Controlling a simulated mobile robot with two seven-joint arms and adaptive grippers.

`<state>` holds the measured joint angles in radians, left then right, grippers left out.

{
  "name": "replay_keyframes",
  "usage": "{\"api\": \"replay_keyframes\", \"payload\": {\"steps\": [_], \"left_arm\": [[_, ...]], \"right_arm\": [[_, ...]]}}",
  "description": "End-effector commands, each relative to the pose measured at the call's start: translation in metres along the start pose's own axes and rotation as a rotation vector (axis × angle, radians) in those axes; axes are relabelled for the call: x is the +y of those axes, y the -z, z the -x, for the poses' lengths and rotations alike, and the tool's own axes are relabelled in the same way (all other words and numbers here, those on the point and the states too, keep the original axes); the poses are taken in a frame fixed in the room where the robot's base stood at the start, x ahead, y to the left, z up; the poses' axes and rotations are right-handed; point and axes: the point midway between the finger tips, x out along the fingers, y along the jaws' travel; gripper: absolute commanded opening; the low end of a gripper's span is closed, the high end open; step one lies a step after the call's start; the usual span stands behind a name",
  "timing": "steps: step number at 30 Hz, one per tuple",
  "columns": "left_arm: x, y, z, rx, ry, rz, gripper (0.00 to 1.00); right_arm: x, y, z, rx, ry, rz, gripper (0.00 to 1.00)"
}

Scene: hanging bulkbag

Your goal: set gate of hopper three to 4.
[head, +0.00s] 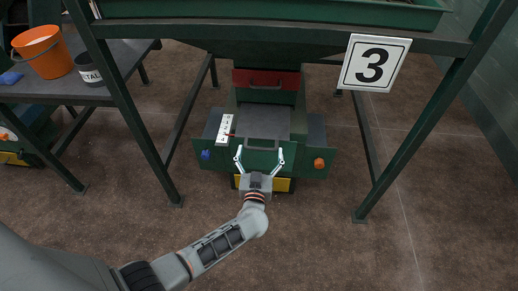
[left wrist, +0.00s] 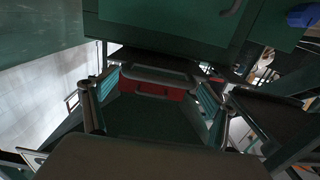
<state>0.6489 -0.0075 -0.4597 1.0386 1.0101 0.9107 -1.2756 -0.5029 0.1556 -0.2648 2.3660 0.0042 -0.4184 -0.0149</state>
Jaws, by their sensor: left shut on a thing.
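Hopper three carries a white sign with a black 3 (head: 375,62). Below it is the dark grey sliding gate (head: 263,121) in a green housing. A white scale strip (head: 224,130) with small marks stands at the gate's left, with a small red mark beside it; its numbers are too small to read. My left gripper (head: 260,156) is at the front of the gate, its two fingers spread across the grey gate handle (left wrist: 160,77) and shut on it. The handle lies between the fingertips in the left wrist view. My right gripper is not in view.
A blue knob (head: 205,155) and an orange knob (head: 319,163) flank the gate. A red part with a handle (head: 266,79) is above it. Green frame legs (head: 412,130) stand on both sides. A table at left holds an orange bucket (head: 43,53).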

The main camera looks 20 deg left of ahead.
Motion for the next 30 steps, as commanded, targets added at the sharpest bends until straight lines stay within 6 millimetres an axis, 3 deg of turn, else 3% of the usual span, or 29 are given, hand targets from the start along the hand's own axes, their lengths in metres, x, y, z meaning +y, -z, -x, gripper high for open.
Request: {"api": "replay_keyframes", "payload": {"steps": [1,8,10,14,17,26,30], "left_arm": [[-0.0003,0.0071,0.0012,0.007,0.003,0.002,0.47],[-0.0011,0.0024,0.0083,0.004,0.003,0.001,0.45],[-0.0011,0.0015,0.0085,0.002,0.002,0.001,0.00],[-0.0006,0.0007,0.0089,0.001,0.001,0.000,0.00],[-0.0003,0.0003,0.0091,0.000,0.001,0.000,0.20],[0.0001,0.0000,0.0093,0.000,0.000,0.000,0.98],[0.0002,0.0000,0.0093,-0.001,0.000,0.000,1.00]], "right_arm": [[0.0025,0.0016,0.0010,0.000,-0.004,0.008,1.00],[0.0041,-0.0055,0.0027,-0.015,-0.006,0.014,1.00],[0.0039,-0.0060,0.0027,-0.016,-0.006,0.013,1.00],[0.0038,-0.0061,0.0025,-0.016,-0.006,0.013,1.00],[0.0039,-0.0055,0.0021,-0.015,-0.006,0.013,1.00],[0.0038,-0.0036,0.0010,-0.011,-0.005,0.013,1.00],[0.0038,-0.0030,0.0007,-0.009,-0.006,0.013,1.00]]}}
